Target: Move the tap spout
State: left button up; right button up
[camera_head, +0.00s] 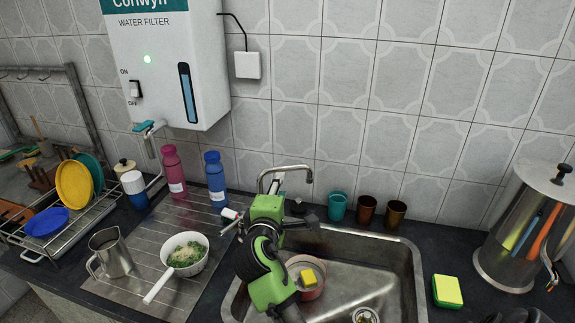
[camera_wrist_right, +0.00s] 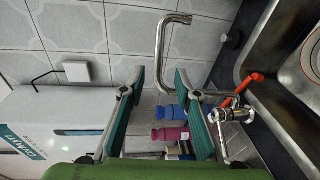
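The chrome tap spout (camera_head: 285,169) is a bent tube at the back edge of the sink in the head view. It extends to the right, with its tip turned down. My green right arm covers the tap's lower part there. In the right wrist view the spout (camera_wrist_right: 161,50) appears between and beyond the fingertips of my right gripper (camera_wrist_right: 161,80). The gripper is open, with two teal-padded fingers apart. I cannot tell whether either touches the spout. The tap body (camera_wrist_right: 234,115) shows beside the right finger. My left gripper is not in view.
The steel sink (camera_head: 400,265) holds a bowl (camera_head: 311,291) with a yellow sponge. Blue (camera_head: 215,180) and pink (camera_head: 172,172) bottles stand left of the tap. Three cups stand behind the sink, including a teal one (camera_head: 337,207). A white pan (camera_head: 196,262) lies on the drainboard.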

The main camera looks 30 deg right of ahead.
aim_at(286, 169)
jog(key=p+x, duration=0.2)
jog(key=x, duration=0.8)
jog(key=shift+w+d+r, duration=0.1)
jog(key=shift+d, duration=0.15)
jog(key=shift+w+d, duration=0.2)
jog(key=shift+w, duration=0.05)
jog(key=shift+w+d+f, duration=0.2)
jog(key=shift+w+d, duration=0.15)
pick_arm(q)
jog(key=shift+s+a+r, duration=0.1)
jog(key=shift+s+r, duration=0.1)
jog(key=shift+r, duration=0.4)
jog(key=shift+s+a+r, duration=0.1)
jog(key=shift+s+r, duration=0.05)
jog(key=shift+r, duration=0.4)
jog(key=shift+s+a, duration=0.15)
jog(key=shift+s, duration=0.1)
pick_arm(e)
grip_shut()
